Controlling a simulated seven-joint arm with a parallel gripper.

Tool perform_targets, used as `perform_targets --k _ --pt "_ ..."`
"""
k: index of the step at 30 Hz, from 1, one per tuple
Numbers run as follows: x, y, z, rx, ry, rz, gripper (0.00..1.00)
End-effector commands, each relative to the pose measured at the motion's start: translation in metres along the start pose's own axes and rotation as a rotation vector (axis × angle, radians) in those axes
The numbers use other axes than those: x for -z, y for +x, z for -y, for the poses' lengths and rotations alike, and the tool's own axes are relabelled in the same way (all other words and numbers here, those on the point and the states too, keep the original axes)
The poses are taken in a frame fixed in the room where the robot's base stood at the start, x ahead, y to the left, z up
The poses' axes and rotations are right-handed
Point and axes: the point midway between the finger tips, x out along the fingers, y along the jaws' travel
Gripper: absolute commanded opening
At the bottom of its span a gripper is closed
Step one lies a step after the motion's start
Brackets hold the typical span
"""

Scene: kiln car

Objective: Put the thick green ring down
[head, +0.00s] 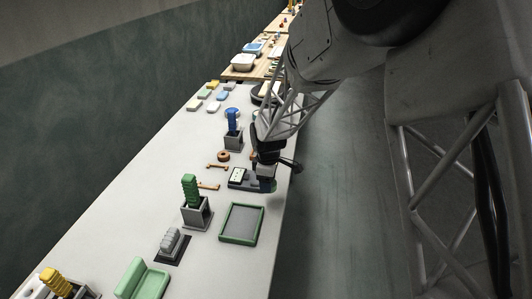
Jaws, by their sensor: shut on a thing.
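My gripper (267,180) is low over the right side of the long pale table, pointing down. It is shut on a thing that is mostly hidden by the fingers. A small bit of green (274,187) shows at the fingertips, which fits the thick green ring, but its shape is too small to make out. I cannot tell whether it touches the table.
A dark box with a pale face (238,175) stands just left of my gripper. A green-rimmed grey tray (241,223) lies nearer. Left are a holder with a green stack (190,189), a blue stack (233,121) and a brown ring (223,156). The table edge is close on the right.

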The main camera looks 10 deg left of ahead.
Motion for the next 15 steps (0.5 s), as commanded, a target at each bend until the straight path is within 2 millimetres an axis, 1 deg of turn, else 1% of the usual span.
perform_targets --k 1,9,15 --pt "0.002 0.001 -0.012 0.0 -0.018 0.0 0.26" --pt "0.009 0.001 -0.075 0.0 -0.141 0.0 0.26" --pt "0.011 0.004 -0.115 0.001 -0.223 0.0 0.26"
